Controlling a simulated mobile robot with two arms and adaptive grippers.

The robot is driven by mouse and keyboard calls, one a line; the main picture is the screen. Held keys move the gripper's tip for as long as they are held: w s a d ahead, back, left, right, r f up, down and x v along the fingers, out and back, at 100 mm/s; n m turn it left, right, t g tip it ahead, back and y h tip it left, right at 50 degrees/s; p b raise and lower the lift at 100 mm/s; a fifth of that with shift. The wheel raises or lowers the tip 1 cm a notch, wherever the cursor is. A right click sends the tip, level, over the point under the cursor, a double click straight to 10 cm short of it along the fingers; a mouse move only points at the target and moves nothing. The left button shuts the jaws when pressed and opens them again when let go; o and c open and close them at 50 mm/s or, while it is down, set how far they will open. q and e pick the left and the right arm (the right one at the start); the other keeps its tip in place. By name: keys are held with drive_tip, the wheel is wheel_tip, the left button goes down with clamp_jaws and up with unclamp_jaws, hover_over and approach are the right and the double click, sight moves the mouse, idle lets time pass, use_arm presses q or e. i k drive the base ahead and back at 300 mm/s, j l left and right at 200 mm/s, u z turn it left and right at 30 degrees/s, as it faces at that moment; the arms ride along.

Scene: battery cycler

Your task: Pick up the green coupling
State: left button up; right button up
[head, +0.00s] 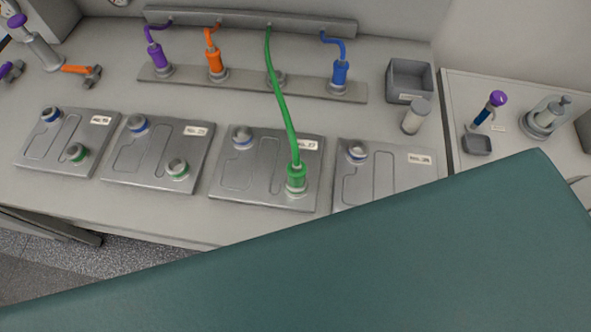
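The green coupling (297,178) stands upright on the right front fitting of the grey plate labelled No. 27 (250,198), third from the left. A green hose (283,105) runs from its top up to the rail at the back. Purple (156,55), orange (215,62) and blue (340,72) couplings stand on a strip behind the plates; the strip's fitting under the green hose has no coupling on it. Neither of my grippers is in view.
A large flat teal surface (380,260) covers the lower right and hides part of the rightmost plate (425,172); I cannot tell what it is. A grey bin (410,78) and a white-grey cylinder (412,122) stand right of the strip.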

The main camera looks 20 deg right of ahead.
sight(297, 175)
drive_tip(key=k+j+z, duration=0.15)
drive_tip(key=k+j, duration=0.15)
drive_tip(key=k+j+z, duration=0.15)
drive_tip(key=k, duration=0.35)
drive_tip(key=j, duration=0.1)
